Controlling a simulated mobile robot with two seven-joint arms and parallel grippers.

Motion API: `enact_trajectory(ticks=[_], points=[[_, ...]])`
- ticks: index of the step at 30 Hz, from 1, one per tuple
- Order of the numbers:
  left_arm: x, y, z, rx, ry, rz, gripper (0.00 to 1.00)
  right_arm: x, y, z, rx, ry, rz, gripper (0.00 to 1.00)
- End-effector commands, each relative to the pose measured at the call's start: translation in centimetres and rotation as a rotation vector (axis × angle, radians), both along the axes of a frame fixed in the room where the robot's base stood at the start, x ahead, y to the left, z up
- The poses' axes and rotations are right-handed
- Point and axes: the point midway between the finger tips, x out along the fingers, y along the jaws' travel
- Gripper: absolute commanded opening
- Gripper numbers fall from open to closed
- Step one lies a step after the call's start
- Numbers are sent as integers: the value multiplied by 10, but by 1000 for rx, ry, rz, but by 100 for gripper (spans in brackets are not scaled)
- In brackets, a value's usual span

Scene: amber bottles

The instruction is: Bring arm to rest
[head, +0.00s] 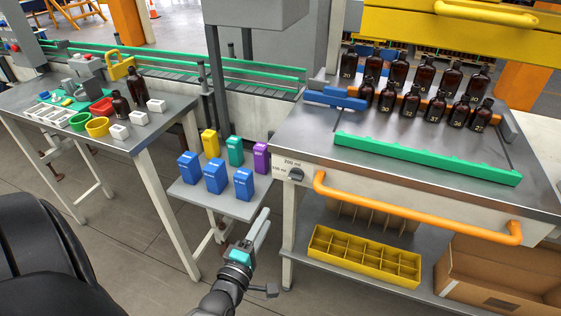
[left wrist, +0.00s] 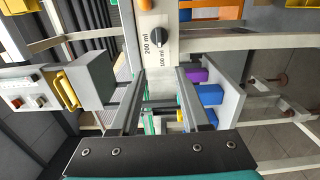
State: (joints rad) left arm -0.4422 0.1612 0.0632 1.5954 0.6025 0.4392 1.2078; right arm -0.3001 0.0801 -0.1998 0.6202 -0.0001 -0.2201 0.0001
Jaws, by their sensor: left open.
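My left gripper (head: 262,218) is in the lower middle of the head view, at the end of my left arm. It is in front of the small shelf of boxes and left of the steel bench. In the left wrist view the two fingers of my left gripper (left wrist: 161,73) stand apart with nothing between them. Beyond them is the dial (left wrist: 158,36) marked 200 ml and 100 ml, which also shows on the bench front in the head view (head: 296,174). My right gripper is not in view.
The small shelf (head: 238,207) holds blue, yellow, green and purple boxes. The steel bench (head: 300,136) carries amber bottles (head: 411,101), a green rail (head: 425,158) and an orange handle (head: 415,217). A yellow divided crate (head: 365,256) sits below. Left stands another table (head: 150,135).

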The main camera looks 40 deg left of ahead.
Motion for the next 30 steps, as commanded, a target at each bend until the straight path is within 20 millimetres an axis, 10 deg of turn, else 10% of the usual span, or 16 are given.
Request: enact_trajectory(ticks=[8,16,24,30], points=[[-1,-2,-8,17,24,-6,46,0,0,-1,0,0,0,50],[-36,-44,-146,356,439,-198,46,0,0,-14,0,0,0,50],[-153,-96,-310,859,936,-695,46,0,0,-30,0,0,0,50],[-261,-110,-379,1169,1154,-1158,46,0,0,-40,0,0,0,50]])
